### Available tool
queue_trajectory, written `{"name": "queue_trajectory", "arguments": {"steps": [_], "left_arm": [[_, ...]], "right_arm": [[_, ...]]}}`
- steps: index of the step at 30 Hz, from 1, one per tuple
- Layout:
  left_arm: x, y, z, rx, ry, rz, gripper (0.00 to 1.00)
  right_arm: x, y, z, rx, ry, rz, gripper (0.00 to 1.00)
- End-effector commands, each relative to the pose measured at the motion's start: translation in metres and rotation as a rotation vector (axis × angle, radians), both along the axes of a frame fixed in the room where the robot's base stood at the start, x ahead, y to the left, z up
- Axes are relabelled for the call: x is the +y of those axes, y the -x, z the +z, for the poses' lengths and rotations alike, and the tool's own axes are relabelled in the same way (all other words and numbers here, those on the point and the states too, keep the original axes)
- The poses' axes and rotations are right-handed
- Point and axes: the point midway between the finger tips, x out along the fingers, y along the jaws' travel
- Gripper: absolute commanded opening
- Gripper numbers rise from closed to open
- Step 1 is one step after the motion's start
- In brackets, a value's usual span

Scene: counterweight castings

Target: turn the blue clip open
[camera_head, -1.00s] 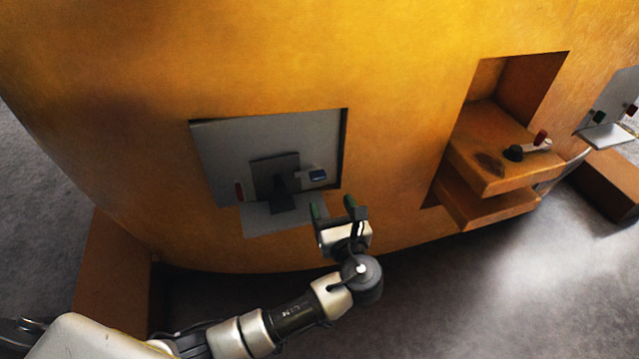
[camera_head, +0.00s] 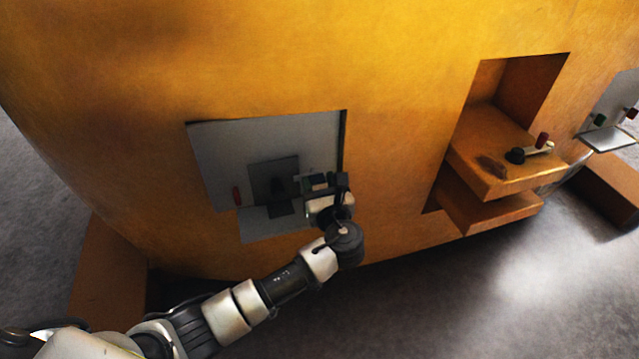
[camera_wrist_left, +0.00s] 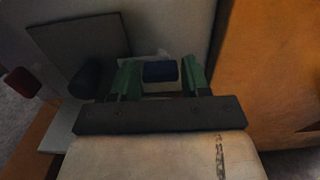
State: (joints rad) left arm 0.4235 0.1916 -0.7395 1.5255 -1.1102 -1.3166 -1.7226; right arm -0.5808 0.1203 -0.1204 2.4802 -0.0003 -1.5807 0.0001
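The blue clip (camera_wrist_left: 160,72) shows in the left wrist view, on a pale block in front of the grey panel. It sits between the two green-padded fingers of my left gripper (camera_wrist_left: 160,80). The fingers are apart on either side of it, with a small gap visible at least on the right. In the head view my left gripper (camera_head: 324,181) is at the right side of the recessed grey panel (camera_head: 225,150), and it largely hides the clip there. My right gripper is in neither view.
A dark square plate with a black knob (camera_head: 274,183) is just left of the gripper, with a red handle (camera_head: 237,196) further left. A grey ledge (camera_head: 262,228) juts out below. An orange shelf (camera_head: 490,150) with a red-tipped lever (camera_head: 541,141) stands to the right.

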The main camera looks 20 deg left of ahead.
Motion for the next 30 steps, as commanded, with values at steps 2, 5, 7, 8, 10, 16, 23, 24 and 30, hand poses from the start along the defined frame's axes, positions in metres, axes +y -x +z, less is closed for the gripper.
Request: {"name": "queue_trajectory", "arguments": {"steps": [2, 5, 7, 8, 10, 16, 23, 24, 30], "left_arm": [[-0.0002, 0.0001, -0.0001, 0.000, 0.000, 0.000, 0.34], [-0.0003, 0.0002, -0.0001, 0.000, 0.000, 0.000, 0.18], [-0.0003, 0.0003, -0.0001, 0.000, 0.000, 0.000, 0.17], [-0.0003, 0.0003, -0.0001, -0.001, 0.001, 0.000, 0.17], [-0.0004, 0.0004, -0.0001, -0.003, 0.006, 0.000, 0.17], [-0.0003, 0.0004, 0.0003, -0.032, 0.049, 0.000, 0.17], [0.0004, 0.0011, 0.0000, -0.115, 0.174, 0.001, 0.17], [0.0004, 0.0011, 0.0000, -0.136, 0.203, 0.001, 0.17], [0.0009, 0.0018, -0.0014, -0.240, 0.359, 0.001, 0.17]], "right_arm": [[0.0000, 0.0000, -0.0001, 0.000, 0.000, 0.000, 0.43], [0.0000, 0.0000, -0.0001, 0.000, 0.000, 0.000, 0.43], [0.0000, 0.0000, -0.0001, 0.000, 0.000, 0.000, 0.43], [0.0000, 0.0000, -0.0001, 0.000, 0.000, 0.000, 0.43], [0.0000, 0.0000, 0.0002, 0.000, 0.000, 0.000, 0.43], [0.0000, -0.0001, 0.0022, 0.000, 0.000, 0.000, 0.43], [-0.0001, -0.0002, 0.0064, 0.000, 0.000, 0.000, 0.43], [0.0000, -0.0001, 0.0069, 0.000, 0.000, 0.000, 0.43], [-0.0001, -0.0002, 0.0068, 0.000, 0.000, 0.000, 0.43]]}}
